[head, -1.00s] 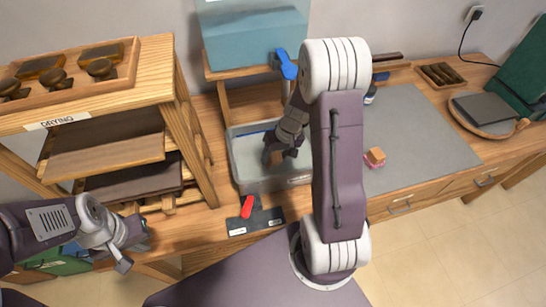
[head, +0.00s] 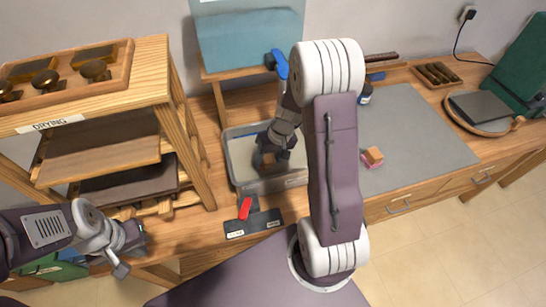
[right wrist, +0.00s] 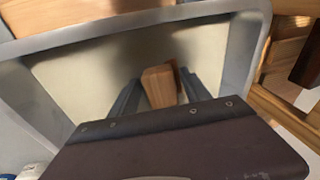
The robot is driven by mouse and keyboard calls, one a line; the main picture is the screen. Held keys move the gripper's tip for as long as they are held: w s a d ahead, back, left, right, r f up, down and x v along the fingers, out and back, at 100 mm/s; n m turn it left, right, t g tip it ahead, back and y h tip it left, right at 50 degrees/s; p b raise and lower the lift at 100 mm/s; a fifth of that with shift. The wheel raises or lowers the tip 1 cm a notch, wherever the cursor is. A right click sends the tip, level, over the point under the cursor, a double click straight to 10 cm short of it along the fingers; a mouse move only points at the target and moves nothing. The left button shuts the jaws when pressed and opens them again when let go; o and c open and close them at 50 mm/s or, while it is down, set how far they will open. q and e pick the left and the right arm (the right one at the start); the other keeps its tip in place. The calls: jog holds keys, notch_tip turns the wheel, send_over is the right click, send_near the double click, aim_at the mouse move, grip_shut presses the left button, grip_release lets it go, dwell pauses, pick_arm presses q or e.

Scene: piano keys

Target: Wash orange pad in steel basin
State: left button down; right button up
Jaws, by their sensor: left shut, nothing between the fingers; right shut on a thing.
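The steel basin (head: 232,168) is a grey rectangular tub on the bench, and its rim also shows in the right wrist view (right wrist: 246,30). My right gripper (head: 270,160) points down inside it. In the right wrist view its fingers are shut on a tan-orange block (right wrist: 159,87). Whatever is under this block is hidden, so I cannot tell if an orange pad is attached or touches the basin floor. A similar orange block on a pink base (head: 372,157) lies on the grey mat. My left gripper (head: 128,262) is shut and empty at lower left, away from the basin.
A wooden drying rack (head: 170,70) stands left of the basin. A blue tank (head: 250,38) sits behind it on a wooden stand. The grey mat (head: 430,140) has free room to the right.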

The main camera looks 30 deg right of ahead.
aim_at(269, 157)
jog(key=shift+s+d+b, duration=0.15)
jog(key=shift+d+b, duration=0.05)
jog(key=shift+d, duration=0.55)
jog(key=shift+s+d+b, duration=0.15)
jog(key=shift+d+b, duration=0.05)
jog(key=shift+d, duration=0.55)
jog(key=shift+s+d, duration=0.15)
jog(key=shift+d, duration=0.35)
jog(key=shift+w+a, duration=0.25)
jog(key=shift+a, duration=0.75)
jog(key=shift+w+a, duration=0.2)
jog(key=shift+a, duration=0.8)
jog(key=shift+r, duration=0.1)
notch_tip(269, 157, up, 7)
jog(key=p, duration=0.6)
jog(key=shift+r, duration=0.2)
jog(key=shift+r, duration=0.1)
